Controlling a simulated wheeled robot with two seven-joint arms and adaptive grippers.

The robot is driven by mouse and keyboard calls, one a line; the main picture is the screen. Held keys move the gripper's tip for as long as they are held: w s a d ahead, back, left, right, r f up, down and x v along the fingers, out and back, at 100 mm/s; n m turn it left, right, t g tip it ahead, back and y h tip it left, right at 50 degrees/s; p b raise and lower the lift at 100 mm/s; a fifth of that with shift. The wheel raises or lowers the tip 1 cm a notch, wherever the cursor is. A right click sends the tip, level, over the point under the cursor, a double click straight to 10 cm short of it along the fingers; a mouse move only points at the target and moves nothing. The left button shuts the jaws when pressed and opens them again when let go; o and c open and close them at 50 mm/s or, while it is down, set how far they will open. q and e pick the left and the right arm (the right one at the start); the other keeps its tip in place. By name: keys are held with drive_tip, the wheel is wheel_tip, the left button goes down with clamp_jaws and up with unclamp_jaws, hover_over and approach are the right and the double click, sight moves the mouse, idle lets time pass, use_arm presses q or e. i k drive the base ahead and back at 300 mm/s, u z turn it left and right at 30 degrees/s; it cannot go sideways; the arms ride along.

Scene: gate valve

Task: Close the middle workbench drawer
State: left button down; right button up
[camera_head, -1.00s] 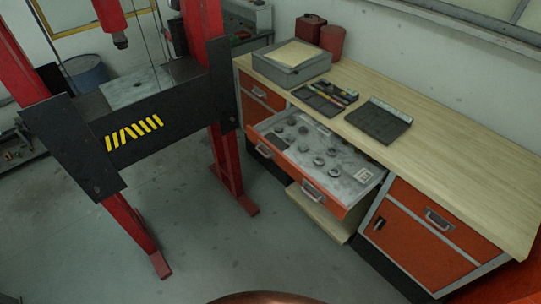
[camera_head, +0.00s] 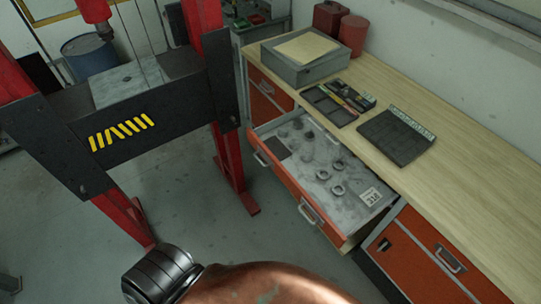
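The middle workbench drawer (camera_head: 292,183) is pulled out, with an orange front and two metal handles, one near its left end (camera_head: 261,158) and one nearer its right end (camera_head: 311,212). Several round metal parts and a white label (camera_head: 370,196) lie in its grey tray. The drawer sits under the wooden top of the workbench (camera_head: 450,165). A copper-coloured arm part of mine with a dark ribbed joint crosses the bottom of the view, in front of the drawer and apart from it. Neither gripper's fingers show.
A red press frame (camera_head: 228,160) with a black, yellow-striped crossbeam (camera_head: 125,135) stands left of the drawer. An orange cabinet (camera_head: 420,265) is to the right. A grey box (camera_head: 305,55) and trays (camera_head: 395,135) lie on the bench. Grey floor is clear between press and drawer.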

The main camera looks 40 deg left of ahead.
sight(342, 218)
drive_tip(key=u, duration=0.25)
drive_tip(key=i, duration=0.65)
drive_tip(key=u, duration=0.5)
